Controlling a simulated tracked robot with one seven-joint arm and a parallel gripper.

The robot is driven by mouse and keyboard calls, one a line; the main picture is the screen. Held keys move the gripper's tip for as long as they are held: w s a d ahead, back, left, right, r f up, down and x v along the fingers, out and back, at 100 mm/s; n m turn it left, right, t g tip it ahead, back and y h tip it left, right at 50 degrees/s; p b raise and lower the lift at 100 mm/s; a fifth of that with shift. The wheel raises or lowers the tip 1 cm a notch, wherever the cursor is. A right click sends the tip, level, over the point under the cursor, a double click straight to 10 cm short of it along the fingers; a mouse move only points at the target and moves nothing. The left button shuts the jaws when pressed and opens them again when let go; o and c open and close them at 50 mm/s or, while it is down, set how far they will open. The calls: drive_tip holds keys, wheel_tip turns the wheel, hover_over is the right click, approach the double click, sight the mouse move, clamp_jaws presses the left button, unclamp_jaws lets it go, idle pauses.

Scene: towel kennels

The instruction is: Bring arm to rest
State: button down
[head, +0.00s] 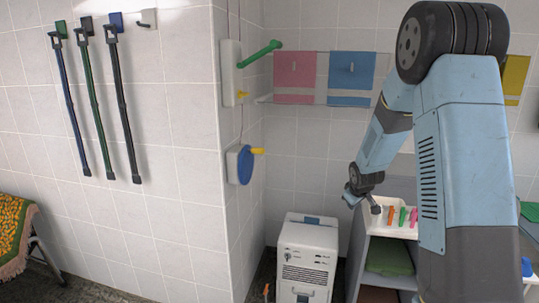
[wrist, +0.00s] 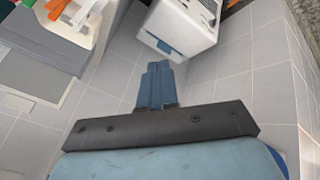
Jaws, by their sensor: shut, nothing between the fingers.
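My arm rises at the right of the head view, bends at the top and reaches down and left. My gripper (head: 350,194) is at its end, small and dark, above and left of the shelf unit's top. In the wrist view the two blue fingers of my gripper (wrist: 158,70) are together, shut, with nothing between them. The fingers look apart from the white box and the shelf unit.
A white box (head: 306,255) stands on the floor below. A shelf unit (head: 376,228) with several coloured items on top stands to its right. Pink (head: 295,72) and blue (head: 351,72) towels hang behind.

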drive_tip(key=s+a+r+m, duration=0.3)
drive_tip(key=s+r+m, duration=0.1)
drive_tip(key=s+r, duration=1.35)
drive_tip(key=s+a+r+m, duration=0.1)
drive_tip(key=s+r, duration=0.2)
drive_tip(key=s, duration=0.8)
drive_tip(key=s+a+r+m+g+y, duration=0.1)
drive_tip(key=s+a+r, duration=0.1)
drive_tip(key=s, duration=1)
drive_tip(key=shift+a+r+m, duration=0.3)
drive_tip(key=shift+r, duration=0.45)
